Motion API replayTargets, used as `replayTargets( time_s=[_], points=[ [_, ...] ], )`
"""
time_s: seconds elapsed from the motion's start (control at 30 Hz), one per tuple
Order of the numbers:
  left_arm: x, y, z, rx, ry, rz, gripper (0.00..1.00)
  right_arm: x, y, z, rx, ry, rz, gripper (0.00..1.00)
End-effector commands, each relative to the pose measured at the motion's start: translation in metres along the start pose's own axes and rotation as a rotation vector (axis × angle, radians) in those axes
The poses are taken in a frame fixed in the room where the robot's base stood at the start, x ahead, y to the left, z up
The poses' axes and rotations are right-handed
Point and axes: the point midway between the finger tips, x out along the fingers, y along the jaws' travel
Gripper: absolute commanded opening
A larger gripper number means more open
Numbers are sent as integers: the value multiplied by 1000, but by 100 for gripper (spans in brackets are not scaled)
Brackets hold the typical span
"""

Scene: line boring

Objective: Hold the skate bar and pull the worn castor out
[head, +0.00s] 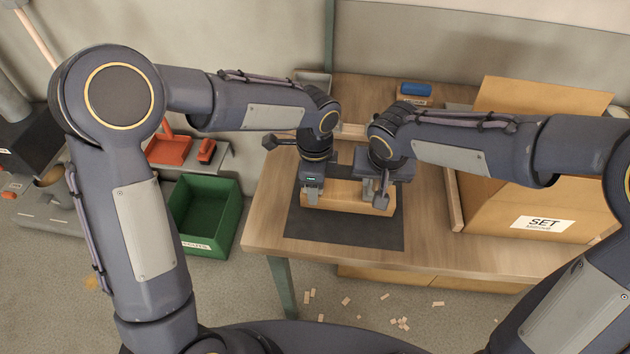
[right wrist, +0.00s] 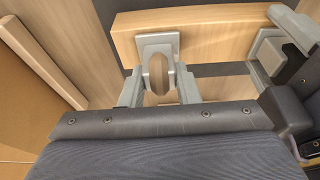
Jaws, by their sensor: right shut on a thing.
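The skate bar (head: 345,203) is a pale wooden block on the dark mat (head: 345,235); it also crosses the top of the right wrist view (right wrist: 215,28). My left gripper (head: 312,193) is at the bar's left end and appears shut on it; part of its grip is hidden. My right gripper (head: 382,192) is at the bar's right part. In the right wrist view its fingers are shut on the castor (right wrist: 158,78), a brownish wheel under a grey plate. The plate lies against the bar; I cannot tell whether it is loose.
A cardboard box (head: 545,205) marked SET stands on the right of the wooden table (head: 263,215). A blue object (head: 415,88) lies at the back. Wooden scraps litter the floor.

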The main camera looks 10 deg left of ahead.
Motion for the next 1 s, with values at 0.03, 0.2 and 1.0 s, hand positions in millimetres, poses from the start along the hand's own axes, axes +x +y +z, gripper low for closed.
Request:
replayTargets(
  time_s=[0.03,0.2,1.0],
  points=[
    [-1,0,0,0,1,-2,25,-1,0,0,0,1,-1,0],
    [-1,0,0,0,1,-2,25,-4,0,-2,0,2,-1,0],
    [-1,0,0,0,1,-1,25,-20,0,-6,0,1,-1,0]
  ],
)
